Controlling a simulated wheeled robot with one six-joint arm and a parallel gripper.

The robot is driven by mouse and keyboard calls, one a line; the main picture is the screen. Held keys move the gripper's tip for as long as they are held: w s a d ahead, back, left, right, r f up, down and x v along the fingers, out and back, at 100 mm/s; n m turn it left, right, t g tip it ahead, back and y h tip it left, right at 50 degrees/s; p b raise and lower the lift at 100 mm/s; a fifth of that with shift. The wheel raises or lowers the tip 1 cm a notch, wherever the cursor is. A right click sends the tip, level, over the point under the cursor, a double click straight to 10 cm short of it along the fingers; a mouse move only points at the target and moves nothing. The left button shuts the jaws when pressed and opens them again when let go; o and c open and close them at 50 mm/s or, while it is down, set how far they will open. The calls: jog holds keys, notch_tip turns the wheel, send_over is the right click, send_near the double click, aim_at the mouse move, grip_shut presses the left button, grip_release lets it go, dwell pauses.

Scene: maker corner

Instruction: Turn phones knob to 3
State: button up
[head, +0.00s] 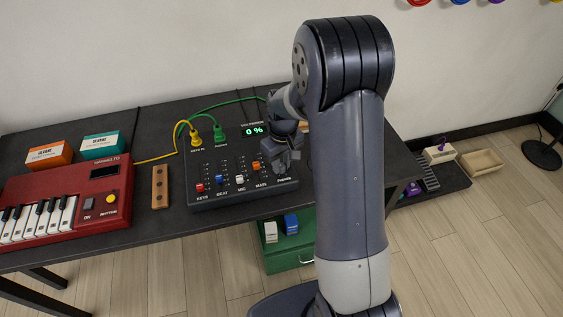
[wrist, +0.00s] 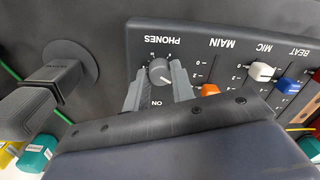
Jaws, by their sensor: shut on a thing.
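The phones knob (wrist: 160,72) is a small round grey knob near the corner of the dark mixer (wrist: 200,50), beside the PHONES label in the wrist view. My gripper (wrist: 158,80) is shut on the knob, with one grey finger on each side of it. In the head view my gripper (head: 284,160) is over the right side of the mixer (head: 215,200) and hides the knob. Small scale marks ring the knob, but I cannot read clearly which one it points to.
Orange, white, blue and red slider caps sit beside the knob; the orange cap (wrist: 209,90) is nearest. Yellow (head: 195,137) and green (head: 219,132) plugs stand at the mixer's back. A display (head: 254,130) reads 0 %. A red keyboard (head: 70,205) lies left.

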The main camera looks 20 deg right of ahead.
aim_at(283, 165)
jog(key=o, duration=1)
jog(key=shift+r, duration=0.1)
jog(key=r, duration=1)
jog(key=shift+w+d+r, duration=0.1)
jog(key=shift+d+r, duration=0.1)
jog(key=shift+r, duration=0.1)
jog(key=f, duration=1)
jog(key=shift+a+f, duration=0.2)
jog(key=shift+f, duration=0.2)
